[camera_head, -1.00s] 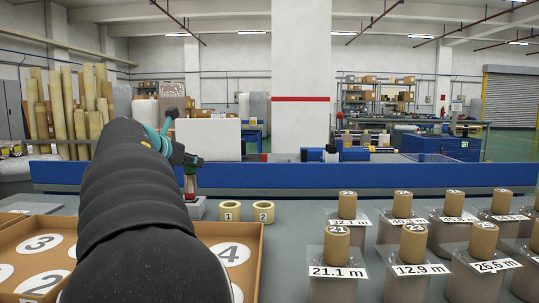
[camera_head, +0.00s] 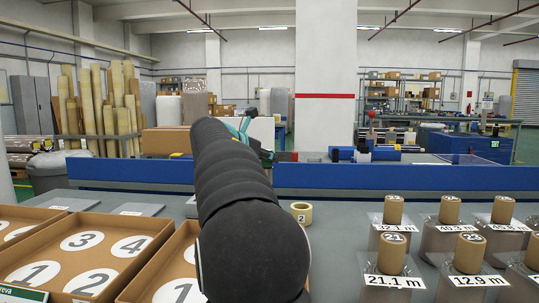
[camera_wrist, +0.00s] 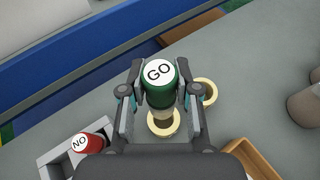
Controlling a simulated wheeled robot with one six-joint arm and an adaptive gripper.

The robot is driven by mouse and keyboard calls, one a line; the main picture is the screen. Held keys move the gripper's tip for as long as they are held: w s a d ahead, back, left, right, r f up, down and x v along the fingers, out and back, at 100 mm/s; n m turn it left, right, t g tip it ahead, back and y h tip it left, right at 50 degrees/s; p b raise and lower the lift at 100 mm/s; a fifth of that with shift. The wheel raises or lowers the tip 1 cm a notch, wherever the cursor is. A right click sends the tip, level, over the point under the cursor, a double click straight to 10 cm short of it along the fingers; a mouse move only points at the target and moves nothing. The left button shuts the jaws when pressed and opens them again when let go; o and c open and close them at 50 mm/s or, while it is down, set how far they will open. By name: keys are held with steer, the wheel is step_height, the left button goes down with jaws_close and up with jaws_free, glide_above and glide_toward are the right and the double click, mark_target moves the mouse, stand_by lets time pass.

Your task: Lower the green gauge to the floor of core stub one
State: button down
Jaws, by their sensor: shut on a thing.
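My gripper (camera_wrist: 160,106) is shut on the green gauge (camera_wrist: 161,94), whose white top reads GO. In the wrist view, a cream core stub (camera_wrist: 164,133) lies just beneath and beside the gauge; by its place beside the holder it is core stub one. Whether the gauge's lower end is inside it I cannot tell. Core stub two (camera_head: 301,214) stands to the right; it also shows in the wrist view (camera_wrist: 211,92). In the head view my arm hides core stub one and the gauge.
A red gauge (camera_wrist: 88,142) marked NO sits in a grey holder (camera_wrist: 48,160) at the wrist view's lower left. Cardboard trays (camera_head: 128,276) with numbered circles fill the near left. Several labelled wrapped rolls (camera_head: 392,280) stand at right. A blue rail (camera_head: 400,178) runs behind.

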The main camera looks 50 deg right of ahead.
step_height(320, 180, down, 2)
steer(key=shift+f, duration=0.1)
steer(key=shift+f+b, duration=1.9)
steer(key=shift+f, duration=1.15)
steer(key=shift+f+b, duration=0.55)
steer(key=shift+f, duration=0.85)
steer(key=c, duration=0.8)
jaws_free()
steer(key=shift+o, duration=0.2)
steer(key=v, duration=1.2)
